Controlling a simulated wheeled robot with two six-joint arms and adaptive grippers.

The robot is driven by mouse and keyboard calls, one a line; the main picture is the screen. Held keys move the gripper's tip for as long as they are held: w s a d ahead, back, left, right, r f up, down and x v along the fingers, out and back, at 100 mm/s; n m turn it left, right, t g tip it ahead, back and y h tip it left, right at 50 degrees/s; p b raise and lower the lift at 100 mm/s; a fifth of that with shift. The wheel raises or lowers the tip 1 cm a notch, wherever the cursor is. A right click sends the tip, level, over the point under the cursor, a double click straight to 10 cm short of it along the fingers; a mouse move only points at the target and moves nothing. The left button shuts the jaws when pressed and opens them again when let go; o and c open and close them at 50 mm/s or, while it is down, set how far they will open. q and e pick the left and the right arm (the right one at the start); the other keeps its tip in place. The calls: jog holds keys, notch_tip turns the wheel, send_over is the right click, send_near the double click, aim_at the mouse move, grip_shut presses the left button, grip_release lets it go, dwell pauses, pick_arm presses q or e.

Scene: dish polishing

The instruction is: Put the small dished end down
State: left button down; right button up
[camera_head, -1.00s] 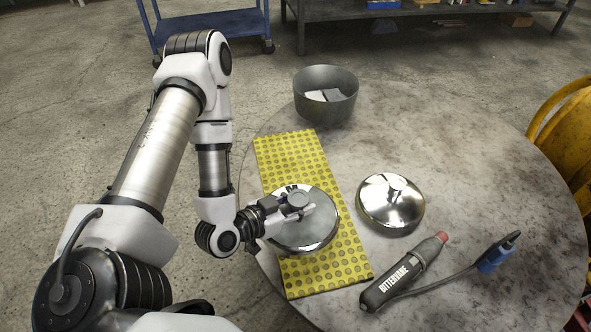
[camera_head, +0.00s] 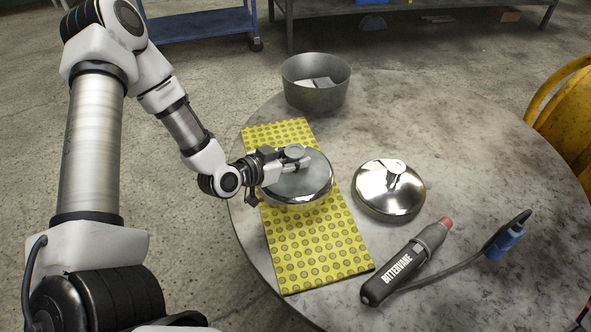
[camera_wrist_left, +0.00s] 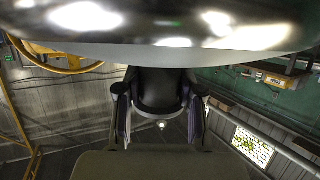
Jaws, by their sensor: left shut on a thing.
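A shiny dished end (camera_head: 305,184) with a knob on top is over the back half of the yellow dotted mat (camera_head: 318,245). I cannot tell whether it touches the mat. My left gripper (camera_head: 293,157) is shut on its knob, from the left. In the left wrist view the dished end (camera_wrist_left: 165,30) fills the top, and its dark knob (camera_wrist_left: 160,90) sits between the fingers. A second shiny dished end (camera_head: 378,202) with a knob stands on the table, right of the mat. I cannot tell surely which is smaller. My right gripper is not in view.
A grey bowl (camera_head: 316,97) with pale pieces inside stands behind the mat on the round table (camera_head: 470,150). A yellow chair (camera_head: 570,110) stands at the right.

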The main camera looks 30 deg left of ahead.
pick_arm(q)
jog(key=shift+w+a, duration=0.3)
jog(key=shift+w, duration=0.3)
jog(key=shift+w+f, duration=0.1)
jog(key=shift+f, duration=0.2)
notch_tip(320, 180, down, 3)
jog(key=shift+f+b, duration=0.1)
jog(key=shift+b, duration=1.05)
jog(key=c, duration=0.7)
grip_release()
